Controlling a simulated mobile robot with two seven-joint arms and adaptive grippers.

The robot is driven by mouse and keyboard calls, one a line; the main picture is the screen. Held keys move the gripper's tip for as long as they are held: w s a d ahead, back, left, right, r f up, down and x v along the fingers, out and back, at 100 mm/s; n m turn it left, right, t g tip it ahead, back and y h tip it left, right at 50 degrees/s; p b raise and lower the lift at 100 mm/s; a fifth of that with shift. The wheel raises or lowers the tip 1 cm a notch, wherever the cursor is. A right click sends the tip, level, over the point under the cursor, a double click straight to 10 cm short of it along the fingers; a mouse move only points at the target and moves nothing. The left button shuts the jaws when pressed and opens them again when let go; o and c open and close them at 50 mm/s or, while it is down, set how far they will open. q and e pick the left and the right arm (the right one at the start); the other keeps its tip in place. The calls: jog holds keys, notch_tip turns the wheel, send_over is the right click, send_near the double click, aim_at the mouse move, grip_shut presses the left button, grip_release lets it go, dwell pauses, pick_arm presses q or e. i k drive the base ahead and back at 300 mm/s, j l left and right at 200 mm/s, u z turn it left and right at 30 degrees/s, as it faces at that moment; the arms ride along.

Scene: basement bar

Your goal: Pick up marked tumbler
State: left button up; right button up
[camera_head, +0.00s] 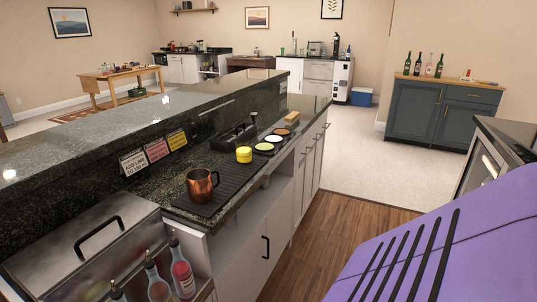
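I cannot make out a tumbler with a clear mark. A copper mug (201,185) with a handle stands upright on a black ribbed mat (228,183) on the dark stone bar counter. A small round yellow object (244,155) sits behind it, near the mat's far end; I cannot tell whether it is a cup. Neither of my grippers is in view.
Small text cards (156,151) lean on the raised ledge. A steel lid (97,238) and bottles (182,272) are in front. Wooden floor (330,235) is clear to the right.

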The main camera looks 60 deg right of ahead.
aim_at(244, 149)
jog(key=z, duration=1.55)
